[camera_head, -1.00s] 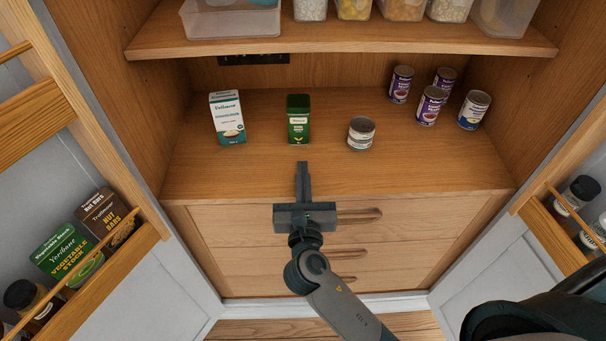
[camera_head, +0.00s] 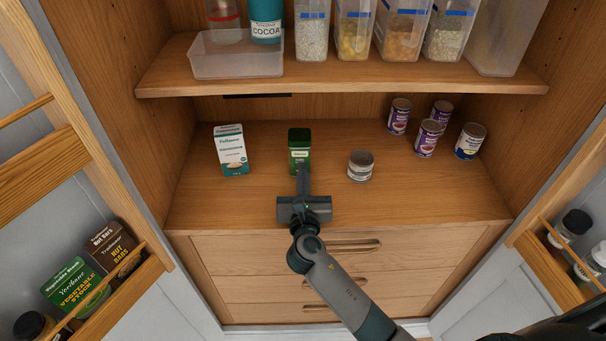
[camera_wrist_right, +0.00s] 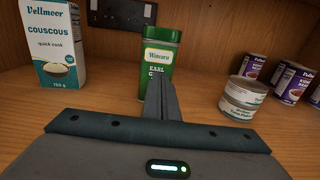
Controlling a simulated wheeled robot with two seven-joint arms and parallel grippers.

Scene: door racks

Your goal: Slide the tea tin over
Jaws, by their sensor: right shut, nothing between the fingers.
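The tea tin (camera_head: 299,147) is a green upright tin standing on the lower shelf, with a white label and the words "Earl G…" in the right wrist view (camera_wrist_right: 158,58). My right gripper (camera_head: 303,168) is shut and empty, its fingers pointing at the tin's front from the near side. The fingers hide part of the tin's lower front in both views. Whether the fingertips touch the tin I cannot tell. My left gripper is not in view.
A white couscous box (camera_head: 231,150) stands left of the tin. A short stack of small cans (camera_head: 360,166) stands to its right, with several taller cans (camera_head: 427,138) farther right. An upper shelf (camera_head: 340,83) with containers hangs above. Open door racks flank both sides.

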